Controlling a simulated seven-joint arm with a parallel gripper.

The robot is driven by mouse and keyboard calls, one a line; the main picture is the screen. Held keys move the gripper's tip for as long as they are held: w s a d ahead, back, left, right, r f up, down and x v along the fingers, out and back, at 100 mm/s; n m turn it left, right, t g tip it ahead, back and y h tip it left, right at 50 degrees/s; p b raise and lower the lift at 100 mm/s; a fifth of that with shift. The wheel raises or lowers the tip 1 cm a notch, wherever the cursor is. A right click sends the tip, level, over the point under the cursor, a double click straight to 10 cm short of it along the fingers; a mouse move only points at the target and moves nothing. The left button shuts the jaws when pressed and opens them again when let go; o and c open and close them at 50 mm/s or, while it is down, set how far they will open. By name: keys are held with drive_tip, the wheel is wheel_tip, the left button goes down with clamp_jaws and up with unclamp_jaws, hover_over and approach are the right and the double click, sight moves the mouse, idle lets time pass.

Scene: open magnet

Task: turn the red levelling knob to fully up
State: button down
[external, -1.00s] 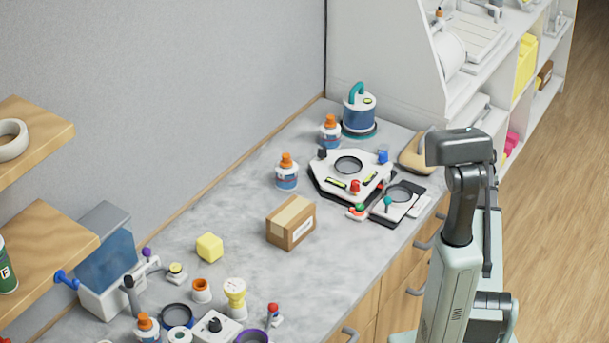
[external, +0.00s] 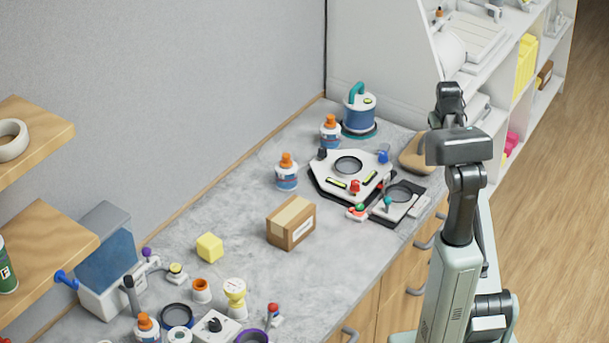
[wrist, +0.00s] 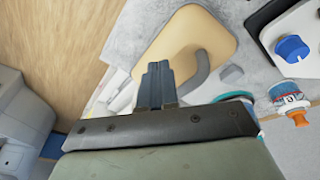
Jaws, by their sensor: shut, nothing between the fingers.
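The red levelling knob (external: 355,187) stands on the front corner of a white levelling plate (external: 325,166) with a dark base, at the far part of the counter in the external view. A blue knob (external: 383,156) is on the plate's right corner and also shows in the wrist view (wrist: 292,48). A dark knob (external: 323,153) is at its left corner. My gripper (wrist: 157,70) is shut and empty, its fingers over a tan padded board (wrist: 190,45). It is apart from the red knob, which is outside the wrist view.
A small dark-edged device (external: 393,210) with a ring and teal knob sits in front of the plate. Clear counter lies around the box.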

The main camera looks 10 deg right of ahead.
drive_tip(key=s+a+r+n, duration=0.1)
drive_tip(key=s+a, duration=0.1)
drive_tip(key=a, duration=0.7)
drive_tip(key=s+a+r, duration=0.1)
drive_tip(key=s+a, duration=0.2)
drive_tip(key=a, duration=0.5)
drive_tip(key=n+g, duration=0.1)
drive_tip(key=g, duration=0.1)
approach(359, 183)
drive_tip(key=s+f, duration=0.1)
drive_tip(key=s, duration=0.1)
drive_tip(key=shift+y, duration=0.3)
drive_tip(key=shift+w+d+f, duration=0.1)
drive_tip(key=shift+f, duration=3.5)
drive_tip(key=shift+w+d+r, duration=0.1)
drive_tip(key=shift+w+d, duration=0.2)
drive_tip(key=shift+d, duration=0.05)
drive_tip(key=shift+s, duration=0.1)
drive_tip(key=shift+s+d, duration=0.15)
drive_tip(key=shift+s, duration=0.15)
drive_tip(key=r, duration=0.6)
drive_tip(key=shift+s, duration=0.25)
drive_tip(key=shift+w, duration=0.1)
